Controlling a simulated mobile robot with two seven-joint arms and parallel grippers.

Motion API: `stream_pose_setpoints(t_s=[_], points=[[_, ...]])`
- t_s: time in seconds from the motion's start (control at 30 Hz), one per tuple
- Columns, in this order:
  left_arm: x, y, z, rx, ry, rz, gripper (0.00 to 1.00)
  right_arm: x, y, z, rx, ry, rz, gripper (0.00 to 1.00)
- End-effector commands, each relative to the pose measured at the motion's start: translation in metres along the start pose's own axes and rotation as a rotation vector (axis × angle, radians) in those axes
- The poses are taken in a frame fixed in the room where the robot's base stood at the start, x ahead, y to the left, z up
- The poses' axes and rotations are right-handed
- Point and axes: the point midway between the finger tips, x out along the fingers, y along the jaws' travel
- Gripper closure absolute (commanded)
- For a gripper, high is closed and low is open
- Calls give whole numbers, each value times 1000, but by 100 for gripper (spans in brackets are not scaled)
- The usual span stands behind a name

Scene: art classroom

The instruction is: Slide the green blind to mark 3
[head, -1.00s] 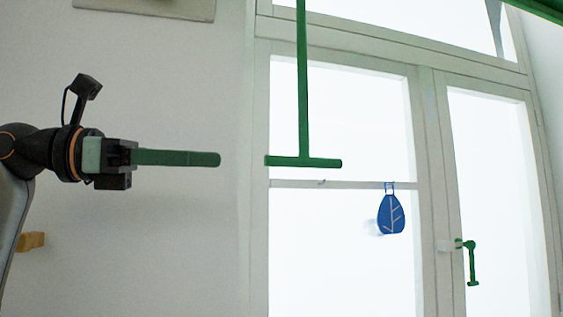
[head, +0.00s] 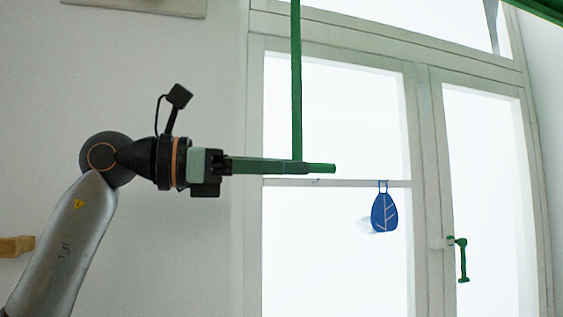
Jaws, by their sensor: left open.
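A green T-shaped handle hangs in front of the window, with a long upright rod (head: 296,80) and a short crossbar (head: 326,168) at its foot. The rod's top runs out of view. My left gripper (head: 308,165) reaches in from the left at crossbar height. Its green fingers overlap the crossbar in the picture and hide its left part; they are open. I cannot tell whether they touch it. A green edge (head: 540,9) shows at the top right corner, perhaps part of the blind. No number marks are visible. My right gripper is not in view.
A blue leaf-shaped ornament (head: 384,212) hangs from the window's crossbar, right of and below the handle. A green window latch (head: 461,258) is farther right. A wooden piece (head: 16,246) shows at the left edge. The wall below my gripper is bare.

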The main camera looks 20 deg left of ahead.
Motion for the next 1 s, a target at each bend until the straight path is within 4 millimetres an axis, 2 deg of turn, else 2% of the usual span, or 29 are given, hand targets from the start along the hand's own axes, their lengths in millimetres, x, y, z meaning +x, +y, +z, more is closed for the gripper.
stream_pose_setpoints(t_s=[0.2, 0.63, 1.0], points=[[0, 0, 0, 0, 0, 0, 50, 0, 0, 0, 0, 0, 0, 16], [0, 0, 0, 0, 0, -1, 99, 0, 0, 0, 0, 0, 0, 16], [0, -1, 0, 1, 0, -2, 100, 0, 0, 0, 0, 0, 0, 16]])
